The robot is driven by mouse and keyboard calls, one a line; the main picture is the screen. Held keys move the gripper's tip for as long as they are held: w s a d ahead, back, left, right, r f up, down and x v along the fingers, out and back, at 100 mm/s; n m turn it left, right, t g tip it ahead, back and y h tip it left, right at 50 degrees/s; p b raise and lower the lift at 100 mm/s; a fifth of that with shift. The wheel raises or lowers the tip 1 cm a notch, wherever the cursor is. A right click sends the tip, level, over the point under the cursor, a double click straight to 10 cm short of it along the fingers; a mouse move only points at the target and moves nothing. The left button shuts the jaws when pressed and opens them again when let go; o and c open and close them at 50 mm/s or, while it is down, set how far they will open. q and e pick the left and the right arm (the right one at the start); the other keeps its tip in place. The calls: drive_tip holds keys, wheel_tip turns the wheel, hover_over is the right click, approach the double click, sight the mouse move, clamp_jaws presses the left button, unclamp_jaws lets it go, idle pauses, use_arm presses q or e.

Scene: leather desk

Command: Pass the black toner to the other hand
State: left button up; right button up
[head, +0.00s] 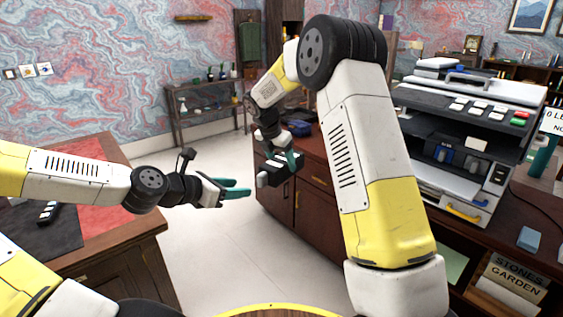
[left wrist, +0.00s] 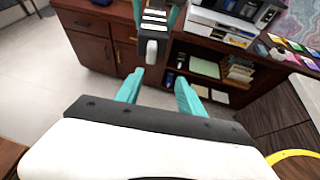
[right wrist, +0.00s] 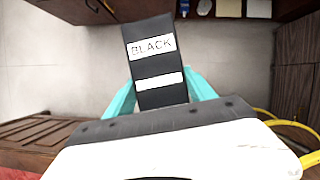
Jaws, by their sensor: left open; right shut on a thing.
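The black toner (right wrist: 156,62) is a dark box with white labels, one reading BLACK. My right gripper (right wrist: 160,98) is shut on it, with a teal finger on each side. In the head view the toner (head: 283,172) hangs over the floor in front of the wooden cabinet, its grey-white end towards the left. My left gripper (head: 236,189) is open and empty, to the left of the toner and a little lower, apart from it. In the left wrist view the toner (left wrist: 153,28) shows ahead of and above my open left fingers (left wrist: 160,90).
A large printer (head: 455,140) stands on the right-hand counter, with dark cartridges in its open bay. A wooden desk (head: 95,245) with a dark mat is at the left. A shelf rack (head: 205,110) stands at the back. The floor between the desks is clear.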

use_arm(q)
drive_tip(key=s+f+m+g+y, duration=0.55)
drive_tip(key=s+f+m, duration=0.25)
drive_tip(key=m, duration=0.4)
drive_tip(key=s+a+r+m, duration=0.2)
drive_tip(key=s+r+m, duration=0.1)
drive_tip(key=r+m, duration=0.2)
drive_tip(key=s+a+r+m+t, duration=0.1)
drive_tip(key=s+r+m, duration=0.3)
drive_tip(key=r, duration=0.5)
drive_tip(key=s+a+r+m+t+y, duration=0.1)
drive_tip(key=s+a+r+m, duration=0.1)
drive_tip(key=s+r+m, duration=0.2)
wheel_tip(320, 180, up, 3)
drive_tip(key=shift+s+a+f+m, duration=0.1)
drive_tip(key=shift+s+a+m, duration=0.2)
drive_tip(key=shift+m, duration=0.8)
drive_tip(key=shift+t, duration=0.25)
